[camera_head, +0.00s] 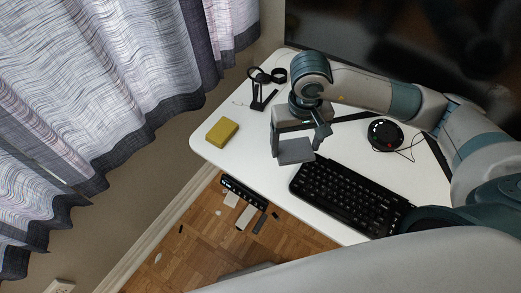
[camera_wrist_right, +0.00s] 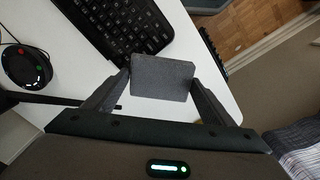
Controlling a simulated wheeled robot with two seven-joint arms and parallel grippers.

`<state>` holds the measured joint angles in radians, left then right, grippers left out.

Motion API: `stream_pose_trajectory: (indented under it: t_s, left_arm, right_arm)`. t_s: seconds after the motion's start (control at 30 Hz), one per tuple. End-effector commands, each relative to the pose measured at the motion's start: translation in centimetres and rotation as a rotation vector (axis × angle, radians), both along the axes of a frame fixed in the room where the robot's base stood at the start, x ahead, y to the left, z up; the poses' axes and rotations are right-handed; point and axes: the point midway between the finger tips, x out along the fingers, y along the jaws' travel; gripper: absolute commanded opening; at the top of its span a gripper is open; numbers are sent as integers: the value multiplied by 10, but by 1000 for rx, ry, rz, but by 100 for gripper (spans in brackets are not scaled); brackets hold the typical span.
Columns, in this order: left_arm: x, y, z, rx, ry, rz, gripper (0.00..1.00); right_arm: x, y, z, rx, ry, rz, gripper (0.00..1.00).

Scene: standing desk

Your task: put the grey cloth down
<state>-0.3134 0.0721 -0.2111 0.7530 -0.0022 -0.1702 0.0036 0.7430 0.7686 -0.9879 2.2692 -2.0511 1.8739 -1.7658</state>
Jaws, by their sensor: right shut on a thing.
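The grey cloth (camera_head: 296,151) is a small flat block-like piece between the fingers of my right gripper (camera_head: 296,140), over the white desk left of the keyboard. In the right wrist view the cloth (camera_wrist_right: 162,78) spans between the two fingertips of the right gripper (camera_wrist_right: 162,85), which is shut on it. The height of the cloth above the desk is hard to tell. My left gripper is not in view.
The white desk (camera_head: 220,150) holds a black keyboard (camera_head: 345,195) right of the cloth, a yellow block (camera_head: 222,132) at the left, a black stand (camera_head: 262,95) behind and a round black device (camera_head: 384,134). The desk's front left is clear.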

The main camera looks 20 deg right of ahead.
Motion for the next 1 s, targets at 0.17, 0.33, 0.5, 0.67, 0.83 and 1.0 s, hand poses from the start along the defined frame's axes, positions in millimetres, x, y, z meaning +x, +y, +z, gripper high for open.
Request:
stream_pose_trajectory:
  t_s: [0.17, 0.33, 0.5, 0.67, 0.83, 1.0]
  left_arm:
    - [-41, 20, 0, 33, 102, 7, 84]
    - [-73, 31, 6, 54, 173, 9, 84]
    - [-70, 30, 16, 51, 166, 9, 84]
    - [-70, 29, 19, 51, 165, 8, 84]
    - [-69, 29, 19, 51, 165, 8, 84]
    - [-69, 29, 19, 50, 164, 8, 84]
  right_arm:
    - [17, 20, -12, 1, 3, 0, 59]
    - [38, 43, -31, 2, 5, -1, 59]
    - [58, 63, -48, 1, 3, -1, 59]
    - [68, 72, -58, 0, 1, 0, 59]
    - [69, 73, -60, 0, 0, 0, 59]
    - [69, 73, -60, 0, 0, 0, 59]
